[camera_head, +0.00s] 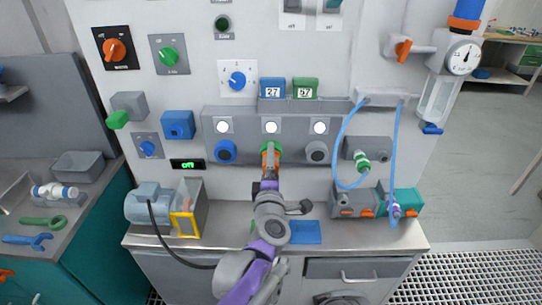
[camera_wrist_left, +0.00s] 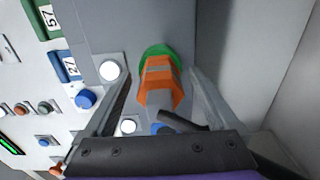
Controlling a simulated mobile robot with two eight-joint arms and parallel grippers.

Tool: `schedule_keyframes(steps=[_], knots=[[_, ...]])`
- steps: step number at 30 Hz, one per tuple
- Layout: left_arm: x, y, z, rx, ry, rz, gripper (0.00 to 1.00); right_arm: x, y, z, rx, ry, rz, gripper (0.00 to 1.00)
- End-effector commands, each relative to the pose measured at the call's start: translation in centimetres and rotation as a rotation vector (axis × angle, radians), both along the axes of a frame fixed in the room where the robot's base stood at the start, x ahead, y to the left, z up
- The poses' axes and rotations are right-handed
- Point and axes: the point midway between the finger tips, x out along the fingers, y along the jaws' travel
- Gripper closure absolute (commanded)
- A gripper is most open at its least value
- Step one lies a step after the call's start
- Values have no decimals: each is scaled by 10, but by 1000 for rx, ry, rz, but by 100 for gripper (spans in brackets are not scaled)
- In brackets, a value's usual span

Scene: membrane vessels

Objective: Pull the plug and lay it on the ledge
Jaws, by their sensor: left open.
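The orange plug (camera_head: 271,157) sits in the green-ringed middle socket of the grey wall panel. In the left wrist view the plug (camera_wrist_left: 162,88) has a grey rear part and a dark cable-like piece at its lower end. My left gripper (camera_head: 270,165) is in front of it. In the wrist view the open fingers of the left gripper (camera_wrist_left: 163,82) stand on both sides of the plug, with gaps showing. The ledge (camera_head: 350,238) is the grey countertop below the panel. My right gripper is not in view.
A blue socket (camera_head: 225,151) and a grey socket (camera_head: 317,152) flank the plug. A blue hose (camera_head: 344,150) loops at the right. A motor unit (camera_head: 150,203) stands on the ledge's left, grey and teal boxes (camera_head: 405,200) on its right. A blue pad (camera_head: 307,232) lies mid-ledge.

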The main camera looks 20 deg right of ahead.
Motion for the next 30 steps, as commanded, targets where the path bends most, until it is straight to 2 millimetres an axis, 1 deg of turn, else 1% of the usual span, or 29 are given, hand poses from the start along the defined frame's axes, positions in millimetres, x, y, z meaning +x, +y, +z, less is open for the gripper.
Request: schedule_keyframes(steps=[4, 5, 6, 11, 15, 20, 30], knots=[[0, 0, 0, 0, 0, 0, 7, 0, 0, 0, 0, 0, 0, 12], [0, 0, 0, 0, 0, 0, 9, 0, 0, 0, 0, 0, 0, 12], [0, 0, 0, 0, 0, 0, 17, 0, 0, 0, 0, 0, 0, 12], [0, 0, 0, 0, 0, 0, 45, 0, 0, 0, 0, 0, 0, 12], [0, 0, 0, 0, 0, 0, 70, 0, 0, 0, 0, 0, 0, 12], [0, 0, 0, 0, 0, 0, 99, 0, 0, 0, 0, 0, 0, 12], [-3, 1, 0, 0, 0, 0, 100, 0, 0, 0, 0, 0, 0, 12]])
